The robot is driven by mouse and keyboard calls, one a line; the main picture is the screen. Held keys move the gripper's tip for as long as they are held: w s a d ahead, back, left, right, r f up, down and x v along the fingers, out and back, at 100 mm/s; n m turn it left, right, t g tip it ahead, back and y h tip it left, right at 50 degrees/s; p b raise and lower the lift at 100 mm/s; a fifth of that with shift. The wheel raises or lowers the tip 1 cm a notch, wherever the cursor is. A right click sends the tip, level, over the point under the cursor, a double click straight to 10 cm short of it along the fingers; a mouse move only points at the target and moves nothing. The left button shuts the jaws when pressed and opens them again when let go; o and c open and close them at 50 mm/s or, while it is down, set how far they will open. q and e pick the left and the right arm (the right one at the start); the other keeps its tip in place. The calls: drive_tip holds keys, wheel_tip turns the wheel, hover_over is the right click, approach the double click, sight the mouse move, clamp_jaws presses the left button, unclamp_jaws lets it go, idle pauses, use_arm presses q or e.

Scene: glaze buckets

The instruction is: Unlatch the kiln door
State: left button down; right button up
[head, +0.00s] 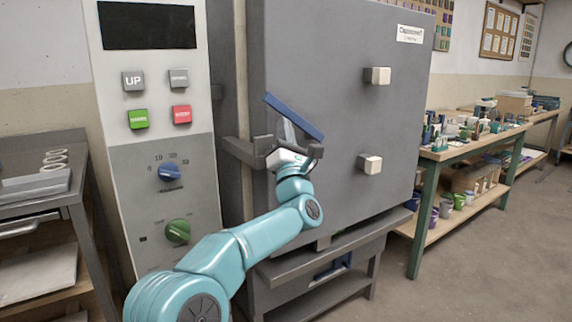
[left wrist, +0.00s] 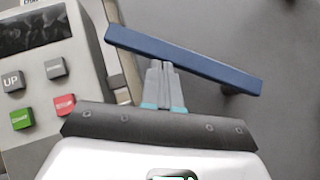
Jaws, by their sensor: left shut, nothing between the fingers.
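The kiln door (head: 340,50) is a large dark grey panel in the head view, and it looks closed. A blue latch bar (head: 294,117) is mounted near its left edge, sloping down to the right. In the left wrist view the blue latch bar (left wrist: 185,60) also slopes down to the right across the top. My left gripper (head: 289,130) is at the bar, with its fingers shut and empty. In the left wrist view my left gripper (left wrist: 160,68) has its fingertips at the bar's lower edge; I cannot tell whether they touch. My right gripper is out of view.
A control panel (head: 163,167) with buttons and knobs stands left of the door. Two pale blocks (head: 378,76) stick out from the door's right part. A metal cart (head: 35,190) is at far left. A wooden workbench (head: 470,150) is at right, with open floor before it.

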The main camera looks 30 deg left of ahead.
sight(285, 109)
use_arm(q)
wheel_tip(285, 109, up, 3)
drive_tip(key=m+h+p, duration=0.1)
drive_tip(key=m+h, duration=0.1)
drive_tip(key=m, duration=0.1)
drive_tip(key=m+t+h+p, duration=0.1)
drive_tip(key=m+h, duration=0.2)
drive_tip(key=shift+r, duration=0.2)
drive_tip(key=shift+w+d+r+m+g+h+p, duration=0.8)
drive_tip(key=shift+w+m+p, duration=0.9)
drive_tip(key=shift+p, duration=4)
drive_tip(key=shift+w+d+r+m+g+h+p, duration=0.45)
drive_tip(key=shift+w+r+m+g+h+p, duration=1.1)
drive_tip(key=shift+p, duration=4.2)
drive_tip(key=shift+w+d+r+m+g+h+p, duration=0.1)
drive_tip(key=shift+w+d+r+m+h+p, duration=0.4)
drive_tip(key=shift+w+m+h+p, duration=3.25)
drive_tip(key=s+n+y+p, duration=0.1)
drive_tip(key=s+y+p, duration=0.1)
drive_tip(key=s+n+y+p, duration=0.1)
drive_tip(key=s+y, duration=0.2)
drive_tip(key=shift+f+n+y+p, duration=0.1)
drive_tip(key=shift+n+y+p, duration=0.2)
drive_tip(key=shift+n+p, duration=0.1)
